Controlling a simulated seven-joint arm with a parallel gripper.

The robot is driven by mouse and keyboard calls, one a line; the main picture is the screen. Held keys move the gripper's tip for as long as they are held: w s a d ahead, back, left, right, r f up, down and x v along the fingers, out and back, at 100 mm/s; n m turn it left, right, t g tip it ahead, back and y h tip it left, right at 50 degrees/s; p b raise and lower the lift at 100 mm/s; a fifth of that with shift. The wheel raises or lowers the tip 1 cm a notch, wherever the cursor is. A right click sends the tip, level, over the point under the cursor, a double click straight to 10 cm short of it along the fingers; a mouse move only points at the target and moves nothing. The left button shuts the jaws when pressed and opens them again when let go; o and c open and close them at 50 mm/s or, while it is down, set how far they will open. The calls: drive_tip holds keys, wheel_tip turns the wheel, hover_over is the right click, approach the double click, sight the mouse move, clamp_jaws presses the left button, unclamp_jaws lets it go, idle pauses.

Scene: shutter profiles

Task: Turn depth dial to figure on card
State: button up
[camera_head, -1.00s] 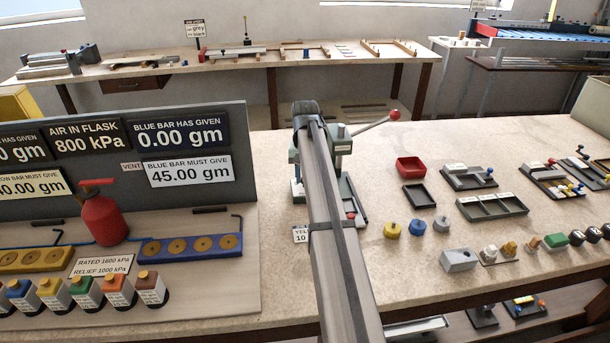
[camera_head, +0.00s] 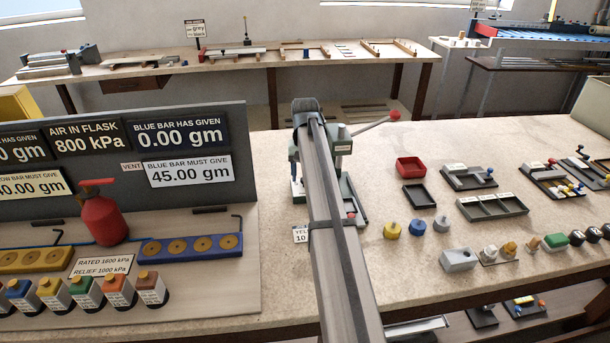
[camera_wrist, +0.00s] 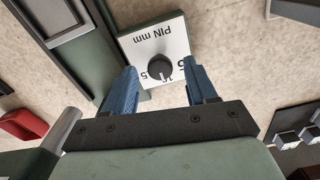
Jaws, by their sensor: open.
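The depth dial (camera_wrist: 160,67) is a small black round knob with a pale pointer line, on a white plate (camera_wrist: 176,37) lettered "PIN mm". Figures on the plate are partly covered; a "5" shows on the left and part of another figure on the right. My gripper (camera_wrist: 162,72) is open, its two blue fingers on either side of the dial, apart from it in the picture. I cannot tell how far above it they are. The dial is hidden there.
A green press (camera_head: 340,140) with a red-knobbed lever (camera_head: 393,115) stands behind my arm. A red tray (camera_head: 410,166) and a dark tray (camera_head: 418,195) lie to its right. A grey panel with a red flask (camera_head: 103,218) fills the left.

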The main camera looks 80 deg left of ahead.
wheel_tip(320, 180, up, 13)
idle(0.4)
idle(0.5)
